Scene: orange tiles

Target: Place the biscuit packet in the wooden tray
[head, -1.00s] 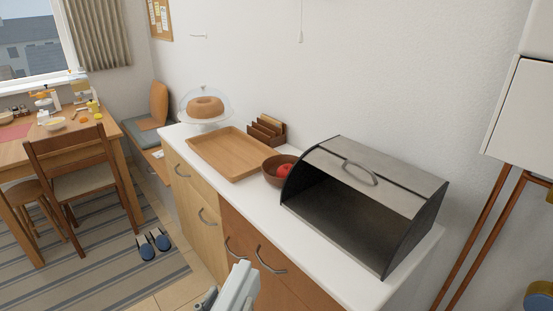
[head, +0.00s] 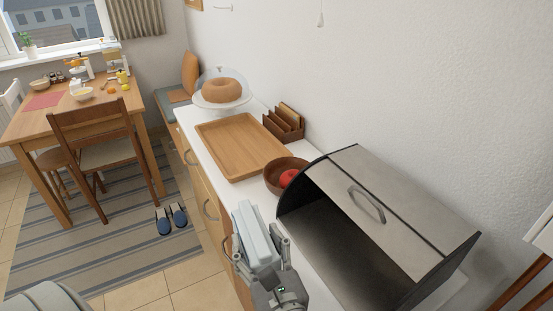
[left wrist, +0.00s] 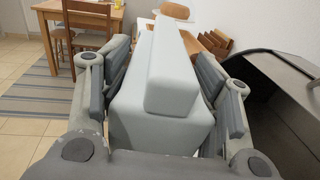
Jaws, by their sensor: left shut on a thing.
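The pale blue-white block in my left gripper (head: 262,252) appears to be the biscuit packet (head: 250,228); no label shows. The fingers are shut on its two sides. In the left wrist view the packet (left wrist: 172,85) fills the middle between the fingers and hides part of what lies beyond. The wooden tray (head: 240,146) lies empty on the white counter, farther away than the gripper. The held packet is at the counter's front edge, nearer than the tray and apart from it. My right gripper is not in view.
An open bread bin (head: 375,220) stands right of the gripper. A wooden rack (head: 284,124) and a domed cake stand (head: 222,92) border the tray. The wall runs behind.

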